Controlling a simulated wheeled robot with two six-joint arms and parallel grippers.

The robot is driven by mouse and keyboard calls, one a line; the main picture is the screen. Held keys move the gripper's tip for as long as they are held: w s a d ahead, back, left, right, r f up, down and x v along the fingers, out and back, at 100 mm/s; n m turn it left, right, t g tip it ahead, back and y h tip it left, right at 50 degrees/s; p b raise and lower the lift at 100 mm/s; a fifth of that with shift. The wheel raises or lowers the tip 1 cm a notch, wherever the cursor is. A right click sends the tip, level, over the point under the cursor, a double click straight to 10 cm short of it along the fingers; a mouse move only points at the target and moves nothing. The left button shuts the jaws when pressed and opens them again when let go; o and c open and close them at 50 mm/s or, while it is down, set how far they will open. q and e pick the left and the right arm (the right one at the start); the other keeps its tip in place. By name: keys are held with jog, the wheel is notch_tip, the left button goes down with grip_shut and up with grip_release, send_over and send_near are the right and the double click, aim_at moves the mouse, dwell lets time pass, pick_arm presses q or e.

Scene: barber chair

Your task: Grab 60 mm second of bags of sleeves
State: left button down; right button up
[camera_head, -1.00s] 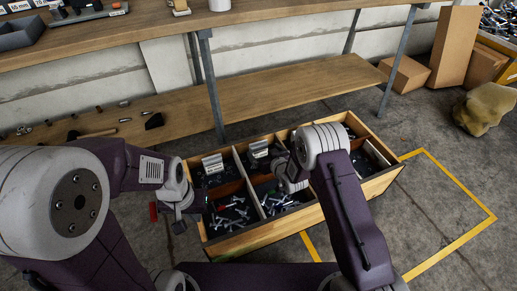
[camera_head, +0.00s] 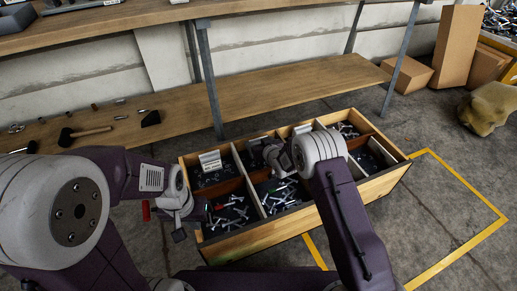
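A wooden drawer (camera_head: 255,238) with several compartments stands open below the bench. Its compartments hold dark bags and loose metal pieces, too small to tell apart by size. A white label card (camera_head: 210,161) stands at the back left compartment; its text is unreadable. My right gripper (camera_head: 257,152) reaches over the back middle compartment, partly covering what lies there. Its fingers are too small and dark to tell whether they are open or hold anything. My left gripper (camera_head: 163,222) is outside the drawer, by its left side, with a red part showing; its finger opening is unclear.
A wooden shelf (camera_head: 280,83) runs behind the drawer, with a hammer (camera_head: 85,133) and small parts at its left. A grey metal leg (camera_head: 210,85) stands close behind the drawer. Cardboard boxes (camera_head: 460,45) stand at the right.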

jog(key=c, duration=0.5)
jog(key=shift+r, duration=0.1)
